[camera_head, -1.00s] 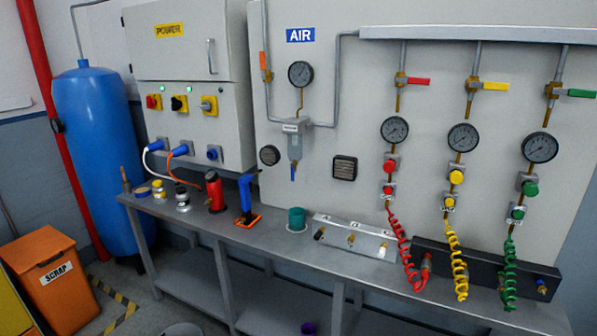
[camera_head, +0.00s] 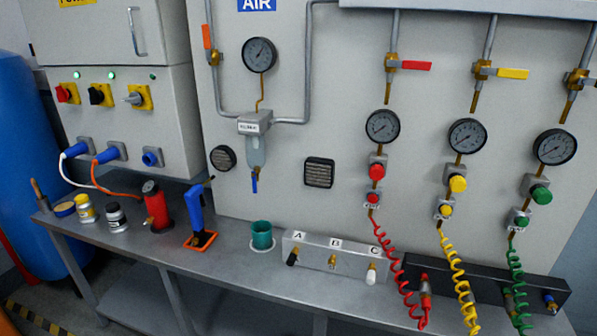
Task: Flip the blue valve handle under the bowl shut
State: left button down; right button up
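The blue valve handle (camera_head: 255,184) hangs under the clear bowl (camera_head: 256,152) of the air filter unit on the grey wall panel. It is small and narrow and points straight down, in line with the bowl. The filter's grey head (camera_head: 255,124) carries a white label and joins the grey pipe. Neither of my grippers is in view, and nothing touches the handle.
A grey bench (camera_head: 220,259) runs below the panel. On it stand a blue upright tool (camera_head: 195,212) on an orange base, a red bottle (camera_head: 156,207), a teal cup (camera_head: 262,236) and a block marked A, B, C (camera_head: 335,257). A round vent (camera_head: 223,158) sits left of the bowl.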

aim_at(252, 173)
jog(key=u, duration=0.1)
jog(key=i, duration=0.85)
jog(key=u, duration=0.4)
jog(key=k, duration=1.3)
jog(key=u, duration=0.3)
jog(key=i, duration=0.25)
jog(key=u, duration=0.75)
jog(key=i, duration=1.05)
jog(key=z, duration=0.2)
